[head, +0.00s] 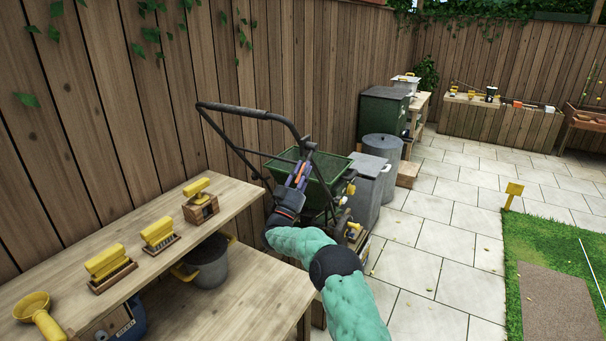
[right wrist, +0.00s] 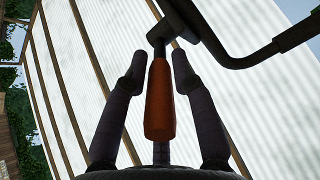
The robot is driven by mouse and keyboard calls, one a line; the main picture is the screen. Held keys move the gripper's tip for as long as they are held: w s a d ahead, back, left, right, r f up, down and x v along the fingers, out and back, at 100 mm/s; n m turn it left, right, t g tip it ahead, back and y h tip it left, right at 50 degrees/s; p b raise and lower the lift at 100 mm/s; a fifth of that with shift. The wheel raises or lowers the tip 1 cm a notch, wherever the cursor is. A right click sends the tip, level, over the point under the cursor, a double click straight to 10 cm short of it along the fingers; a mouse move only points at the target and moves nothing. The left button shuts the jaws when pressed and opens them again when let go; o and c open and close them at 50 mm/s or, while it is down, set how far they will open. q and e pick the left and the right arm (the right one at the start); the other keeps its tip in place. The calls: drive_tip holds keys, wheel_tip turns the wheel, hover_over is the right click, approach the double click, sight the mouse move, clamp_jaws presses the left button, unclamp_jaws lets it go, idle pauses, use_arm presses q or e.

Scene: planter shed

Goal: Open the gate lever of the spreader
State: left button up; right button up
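The spreader has a green hopper (head: 333,166) and a dark push handle (head: 246,112), and it stands beyond the bench in the head view. In the right wrist view its lever shows as an orange grip (right wrist: 160,100) hanging from a dark bracket (right wrist: 183,20) on the handle bar. My right gripper (head: 300,172) is at the handle, in front of the hopper. In the right wrist view its two fingers (right wrist: 158,62) stand on either side of the orange grip, with a visible gap on both sides. My left gripper is not in view.
A wooden bench (head: 228,200) with yellow-handled brushes and a yellow scoop (head: 38,315) is at the left. Grey bins (head: 383,148) stand close behind the spreader. A wooden fence (head: 150,90) runs along the left. The paving (head: 440,240) at the right is mostly clear.

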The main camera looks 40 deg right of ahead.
drive_tip(key=o, duration=0.3)
drive_tip(key=v, duration=1.2)
idle(0.3)
